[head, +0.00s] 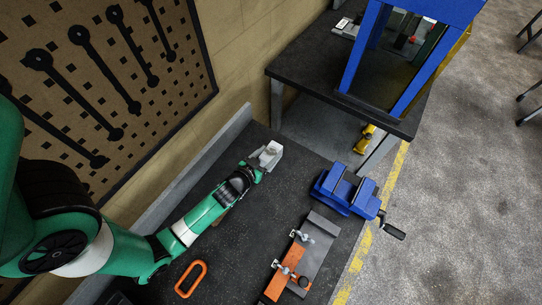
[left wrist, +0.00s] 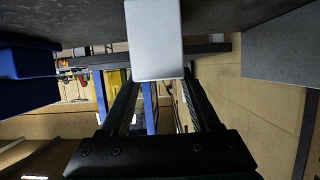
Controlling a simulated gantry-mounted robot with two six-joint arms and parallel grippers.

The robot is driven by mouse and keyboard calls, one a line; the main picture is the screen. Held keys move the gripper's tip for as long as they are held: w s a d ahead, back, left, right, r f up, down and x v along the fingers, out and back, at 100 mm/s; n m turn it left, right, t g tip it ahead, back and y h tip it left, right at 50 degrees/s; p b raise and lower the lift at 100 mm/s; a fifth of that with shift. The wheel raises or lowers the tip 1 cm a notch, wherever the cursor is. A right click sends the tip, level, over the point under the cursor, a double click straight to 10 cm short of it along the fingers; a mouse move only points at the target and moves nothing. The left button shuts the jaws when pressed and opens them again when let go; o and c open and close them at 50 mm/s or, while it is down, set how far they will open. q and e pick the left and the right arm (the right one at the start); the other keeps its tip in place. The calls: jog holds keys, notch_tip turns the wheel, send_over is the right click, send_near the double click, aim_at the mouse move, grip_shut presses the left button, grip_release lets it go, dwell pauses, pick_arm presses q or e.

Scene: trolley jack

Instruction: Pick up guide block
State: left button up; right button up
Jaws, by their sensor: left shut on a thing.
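The guide block is a light grey block (head: 271,153), seen in the head view at the end of my left arm, over the dark workbench near its back edge. My left gripper (head: 259,168) is shut on it. In the left wrist view the block (left wrist: 154,40) shows as a plain pale grey slab between the two dark fingers of my left gripper (left wrist: 153,88). I cannot tell the exact gap between the block and the bench top. My right gripper is not in view.
On the bench (head: 237,262) are a blue vise (head: 346,191), an orange handle (head: 190,279) and a grey and orange clamped fixture (head: 311,258). A pegboard with wrenches (head: 100,70) hangs behind. A second table with a blue press frame (head: 365,50) stands beyond.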

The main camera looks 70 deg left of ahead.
pick_arm(q)
grip_shut()
jog(key=shift+r, duration=0.15)
jog(key=shift+r, duration=0.1)
jog(key=shift+r+p, duration=0.35)
jog(key=shift+r, duration=0.25)
notch_tip(320, 180, up, 2)
jog(key=shift+r+p, duration=0.1)
jog(key=shift+p, duration=0.4)
jog(key=s+d+r+p, duration=0.6)
jog(key=d+r+p, duration=0.2)
jog(key=d, duration=0.4)
jog(key=shift+s+d+r, duration=0.15)
jog(key=shift+s+r, duration=0.2)
jog(key=shift+r, duration=0.35)
